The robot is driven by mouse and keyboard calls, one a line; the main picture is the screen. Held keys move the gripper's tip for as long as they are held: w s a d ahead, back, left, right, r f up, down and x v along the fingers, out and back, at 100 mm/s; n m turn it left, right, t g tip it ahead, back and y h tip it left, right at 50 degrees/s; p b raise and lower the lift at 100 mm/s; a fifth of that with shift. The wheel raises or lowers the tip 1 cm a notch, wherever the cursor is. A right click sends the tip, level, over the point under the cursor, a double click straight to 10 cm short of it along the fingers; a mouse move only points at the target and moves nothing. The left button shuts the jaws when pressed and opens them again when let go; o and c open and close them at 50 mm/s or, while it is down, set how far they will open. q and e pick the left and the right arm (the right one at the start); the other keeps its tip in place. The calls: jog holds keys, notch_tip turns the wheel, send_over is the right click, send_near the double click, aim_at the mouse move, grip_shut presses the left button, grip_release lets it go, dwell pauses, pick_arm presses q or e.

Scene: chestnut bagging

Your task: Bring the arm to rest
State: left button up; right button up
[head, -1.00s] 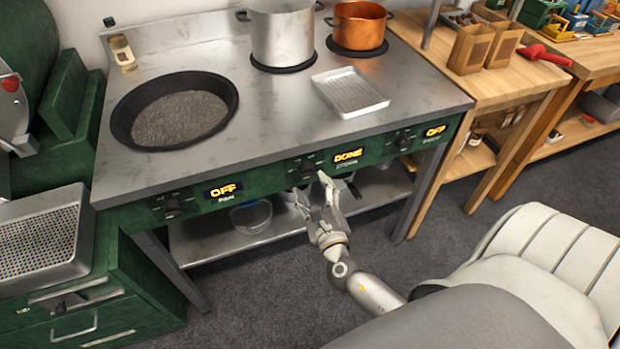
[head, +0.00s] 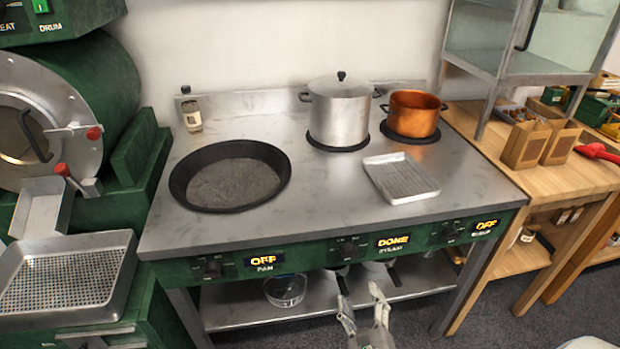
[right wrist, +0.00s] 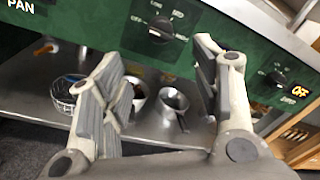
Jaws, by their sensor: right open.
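My right gripper (head: 364,302) is at the lower middle of the head view, in front of the stove and below its control panel. In the right wrist view its two fingers (right wrist: 165,95) are spread apart, with nothing between them. The stove's green front with knobs (right wrist: 160,30) lies beyond the fingers, and the lower shelf shows between them. My left gripper is not in view.
The stove (head: 330,210) carries a black pan (head: 230,178), a steel pot (head: 340,115), a copper pot (head: 412,113) and a metal tray (head: 400,178). A wooden table (head: 495,165) with paper bags (head: 525,145) stands at right.

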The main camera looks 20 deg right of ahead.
jog(key=s+f+m+g+y, duration=0.1)
jog(key=s+f+m+g, duration=0.25)
jog(key=f+m, duration=0.45)
jog(key=s+f+m+g+y+p, duration=0.1)
jog(key=s+f+m+g, duration=0.3)
jog(key=f, duration=0.8)
jog(key=s+f+m+g, duration=0.3)
jog(key=s+f+m, duration=0.2)
jog(key=f, duration=0.5)
jog(key=s+a+f+m+g+y, duration=0.1)
jog(key=s+a+f+m+g, duration=0.1)
jog(key=s+f+m, duration=0.4)
jog(key=s+a+f+m+g+y+p, duration=0.1)
jog(key=s+f+m, duration=0.5)
jog(key=s+m, duration=0.7)
jog(key=s+a+g+y, duration=0.1)
jog(key=a+g, duration=0.1)
jog(key=shift+s+f+m+g+y+p, duration=0.2)
jog(key=shift+s+m+g+y+p, duration=0.1)
jog(key=shift+m+g, duration=0.1)
